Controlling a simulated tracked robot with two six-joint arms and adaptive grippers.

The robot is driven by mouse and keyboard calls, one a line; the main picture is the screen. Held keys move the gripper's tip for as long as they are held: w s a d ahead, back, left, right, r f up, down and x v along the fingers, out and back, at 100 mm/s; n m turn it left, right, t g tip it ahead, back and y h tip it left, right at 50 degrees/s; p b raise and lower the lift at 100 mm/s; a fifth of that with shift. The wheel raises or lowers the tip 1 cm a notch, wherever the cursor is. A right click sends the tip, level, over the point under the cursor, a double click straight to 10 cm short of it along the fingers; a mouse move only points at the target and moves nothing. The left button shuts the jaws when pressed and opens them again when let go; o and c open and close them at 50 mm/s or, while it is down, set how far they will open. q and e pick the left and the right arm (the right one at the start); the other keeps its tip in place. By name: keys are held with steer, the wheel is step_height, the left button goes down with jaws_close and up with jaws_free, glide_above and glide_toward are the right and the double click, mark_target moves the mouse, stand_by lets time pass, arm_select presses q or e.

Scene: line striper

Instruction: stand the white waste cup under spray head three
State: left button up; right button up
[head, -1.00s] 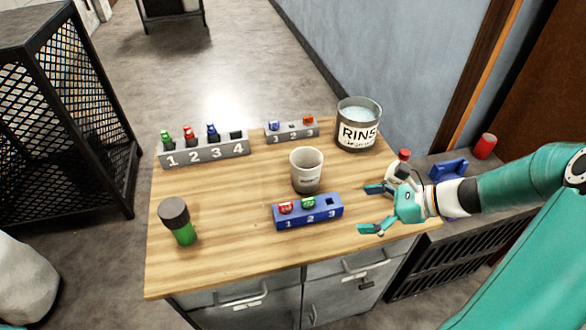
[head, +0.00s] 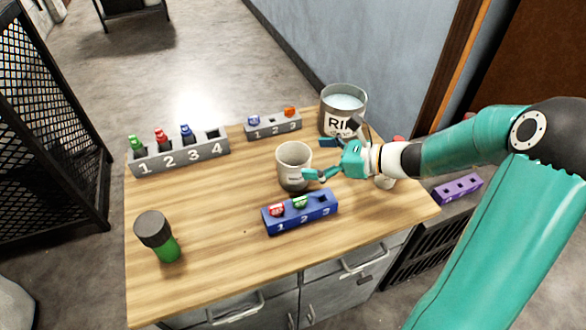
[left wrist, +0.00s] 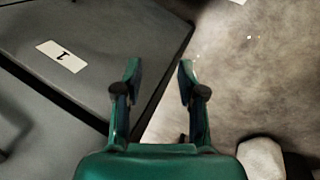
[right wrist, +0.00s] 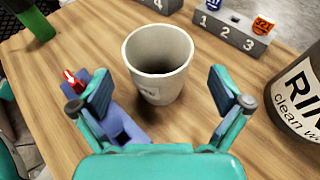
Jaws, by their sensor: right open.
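The white waste cup (head: 293,163) stands upright on the wooden table, just behind the blue block. In the right wrist view the cup (right wrist: 158,62) lies ahead of and between my open fingers, and looks empty inside. My right gripper (head: 317,159) is open at the cup's right side; it also shows in the right wrist view (right wrist: 155,92). The blue block (head: 301,213), numbered 1 2 3, holds a red piece (head: 277,210) at 1 and a green piece (head: 300,202) at 2; slot 3 looks empty. My left gripper (left wrist: 157,85) is open and empty, away from the table.
A grey block (head: 180,153) numbered 1 to 4 stands back left, a smaller grey block (head: 273,126) at the back. The rinse bucket (head: 341,112) is behind my right gripper. A green bottle with a dark cap (head: 157,236) stands front left. The table's left middle is clear.

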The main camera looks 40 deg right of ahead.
mark_target(280, 156)
steer(key=shift+p+x, duration=0.4)
steer(key=shift+x, duration=2.5)
steer(key=shift+s+a, duration=0.1)
steer(key=shift+s, duration=0.05)
steer(key=shift+c, duration=0.3)
steer(key=c, duration=1)
steer(key=shift+r, duration=0.1)
